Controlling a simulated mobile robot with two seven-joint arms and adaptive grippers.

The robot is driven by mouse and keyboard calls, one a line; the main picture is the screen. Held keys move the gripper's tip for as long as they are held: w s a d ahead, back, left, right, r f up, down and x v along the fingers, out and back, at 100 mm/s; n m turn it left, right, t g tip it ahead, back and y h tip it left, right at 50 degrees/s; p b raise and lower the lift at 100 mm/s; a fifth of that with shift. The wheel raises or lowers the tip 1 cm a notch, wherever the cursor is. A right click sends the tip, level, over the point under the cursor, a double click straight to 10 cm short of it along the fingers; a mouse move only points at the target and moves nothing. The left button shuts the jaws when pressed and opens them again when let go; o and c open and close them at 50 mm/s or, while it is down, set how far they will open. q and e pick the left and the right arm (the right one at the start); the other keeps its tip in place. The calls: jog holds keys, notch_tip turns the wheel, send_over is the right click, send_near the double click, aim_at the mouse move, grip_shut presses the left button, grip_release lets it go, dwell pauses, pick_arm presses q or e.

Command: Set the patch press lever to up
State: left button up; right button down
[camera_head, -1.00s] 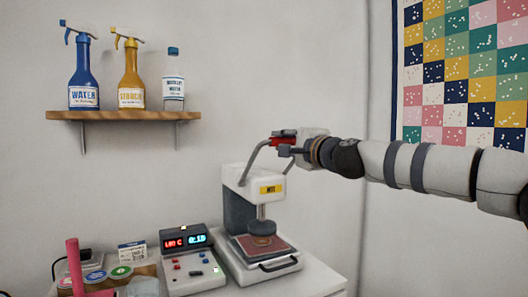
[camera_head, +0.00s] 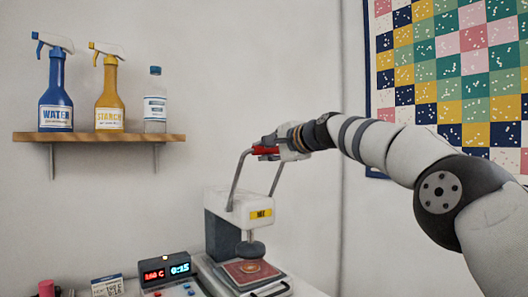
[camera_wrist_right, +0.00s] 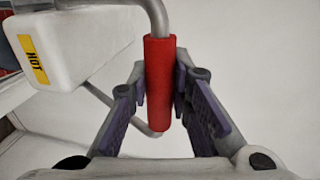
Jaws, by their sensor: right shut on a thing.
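The patch press (camera_head: 240,207) is white and grey with a yellow HOT label, on the cabinet top in the head view. Its lever (camera_head: 236,180) has two grey bars rising steeply to a red grip. My right gripper (camera_head: 268,149) is shut on the red grip, above the press body. In the right wrist view, the red grip (camera_wrist_right: 160,82) stands between the two fingers of this gripper. My left gripper is not in view.
A control box (camera_head: 168,272) with lit displays stands left of the press. A wooden shelf (camera_head: 100,137) above left holds blue, yellow and clear bottles. A checkered quilt (camera_head: 455,75) hangs at right. The wall behind the lever is bare.

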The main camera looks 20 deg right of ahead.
jog(key=shift+r, duration=0.2)
jog(key=c, duration=1.7)
grip_release()
jog(key=shift+o, duration=1.3)
jog(key=shift+w+a+f, duration=0.1)
jog(key=shift+w+a, duration=0.05)
jog(key=shift+w, duration=0.05)
jog(key=shift+s, duration=0.1)
jog(key=shift+s+d, duration=0.3)
jog(key=shift+s, duration=0.05)
jog(key=v, duration=0.6)
jog(key=shift+s, duration=0.35)
